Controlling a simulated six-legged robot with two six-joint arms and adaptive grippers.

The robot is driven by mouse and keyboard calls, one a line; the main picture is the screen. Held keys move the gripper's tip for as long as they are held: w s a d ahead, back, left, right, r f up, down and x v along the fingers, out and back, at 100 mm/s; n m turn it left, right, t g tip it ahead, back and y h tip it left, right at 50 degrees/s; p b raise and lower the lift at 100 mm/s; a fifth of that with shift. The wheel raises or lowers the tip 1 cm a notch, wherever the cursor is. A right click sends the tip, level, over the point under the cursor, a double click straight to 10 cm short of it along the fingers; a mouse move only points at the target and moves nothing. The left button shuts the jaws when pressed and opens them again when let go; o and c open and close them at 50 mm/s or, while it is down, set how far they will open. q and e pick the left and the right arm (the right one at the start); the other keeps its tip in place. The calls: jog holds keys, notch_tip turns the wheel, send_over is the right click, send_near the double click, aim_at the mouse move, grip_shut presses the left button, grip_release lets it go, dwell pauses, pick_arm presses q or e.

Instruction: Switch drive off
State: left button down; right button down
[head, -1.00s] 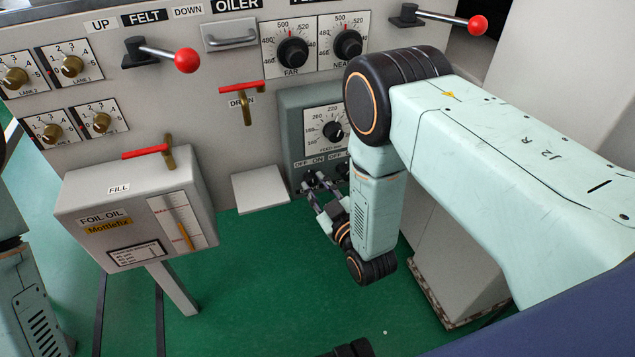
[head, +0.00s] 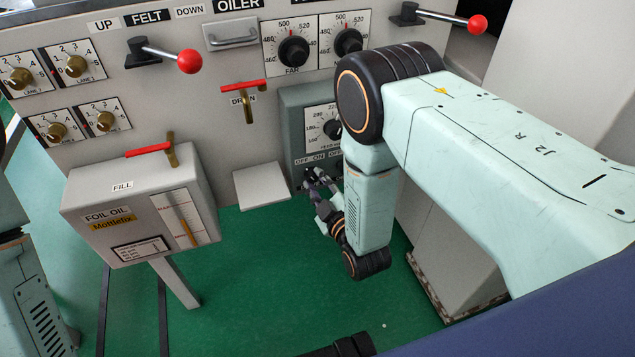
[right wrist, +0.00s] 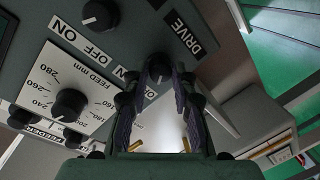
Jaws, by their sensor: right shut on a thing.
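The drive switch is a dark knob (right wrist: 158,68) on the grey-green feeder panel (head: 290,110), beside a black DRIVE label (right wrist: 185,32) and white ON and OFF labels. My right gripper (right wrist: 158,78) has its two fingers on either side of this knob, shut on it. In the head view the right gripper (head: 315,182) reaches the lower left of the panel, under the left OFF ON label. The fingers hide most of the knob, so I cannot tell its setting. My left gripper is out of view; only part of its arm shows at the left edge.
A second switch knob (right wrist: 100,14) is close beside, and the feed dial (right wrist: 70,103) is also near. The foil oil box (head: 140,215) stands to the left, below the red drain handle (head: 243,86). The green floor (head: 260,290) in front is clear.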

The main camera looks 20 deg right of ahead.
jog(key=shift+d, duration=0.1)
jog(key=c, duration=1.1)
grip_release()
jog(key=shift+s, duration=0.1)
jog(key=s, duration=0.4)
jog(key=s+r, duration=0.1)
jog(key=s, duration=0.2)
jog(key=s+d, duration=0.1)
jog(key=s, duration=0.3)
jog(key=shift+s+r, duration=0.25)
jog(key=shift+s, duration=0.1)
